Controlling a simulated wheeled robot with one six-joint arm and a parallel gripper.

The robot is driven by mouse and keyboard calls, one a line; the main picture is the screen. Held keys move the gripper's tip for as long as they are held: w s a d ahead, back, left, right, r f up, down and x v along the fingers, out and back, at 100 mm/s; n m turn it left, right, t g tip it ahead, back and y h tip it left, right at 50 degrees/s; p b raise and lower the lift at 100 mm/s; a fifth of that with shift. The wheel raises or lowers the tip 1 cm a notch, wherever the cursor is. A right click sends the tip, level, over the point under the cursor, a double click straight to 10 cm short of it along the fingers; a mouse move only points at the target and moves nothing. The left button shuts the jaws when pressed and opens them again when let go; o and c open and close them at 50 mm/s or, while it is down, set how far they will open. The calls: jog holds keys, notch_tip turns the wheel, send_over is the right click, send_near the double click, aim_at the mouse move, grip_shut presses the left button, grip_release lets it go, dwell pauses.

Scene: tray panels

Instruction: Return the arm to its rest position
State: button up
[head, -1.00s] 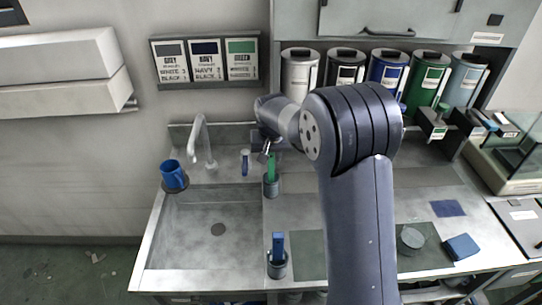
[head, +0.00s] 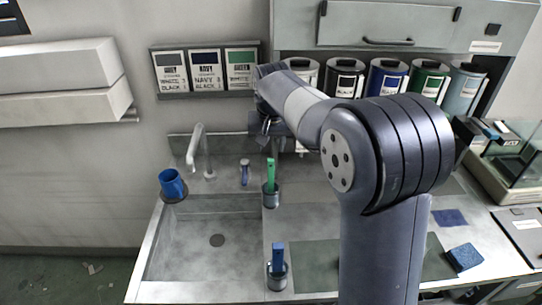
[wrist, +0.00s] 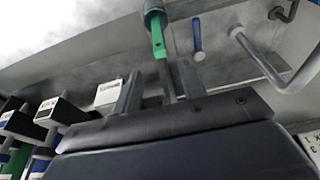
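My gripper (head: 266,128) is raised in front of the back wall, above the green-handled tool, in the head view. In the wrist view my gripper (wrist: 160,88) shows two fingers spread apart with nothing between them. The green-handled tool (head: 270,172) stands in a dark cup (head: 271,197) at the sink's right edge, apart from the fingers. It also shows in the wrist view (wrist: 157,36), beyond the fingertips. My bent arm covers part of the counter in the head view.
A faucet (head: 195,147) and blue mug (head: 172,184) stand by the sink (head: 180,245). A blue-handled tool (head: 278,255) stands in a front cup. Labelled canisters (head: 387,78) line the back right, under a cabinet (head: 390,25). A blue sponge (head: 465,257) lies front right.

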aim_at(271, 159)
jog(key=shift+s+r, duration=0.2)
jog(key=shift+r, duration=0.5)
jog(key=shift+f, duration=0.15)
jog(key=p+x, duration=0.1)
jog(key=x, duration=1)
jog(key=shift+w+f, duration=0.1)
jog(key=shift+f, duration=0.15)
jog(key=shift+w+p, duration=0.1)
jog(key=shift+p, duration=0.3)
jog(key=shift+r+b, duration=0.45)
jog(key=shift+r, duration=1.05)
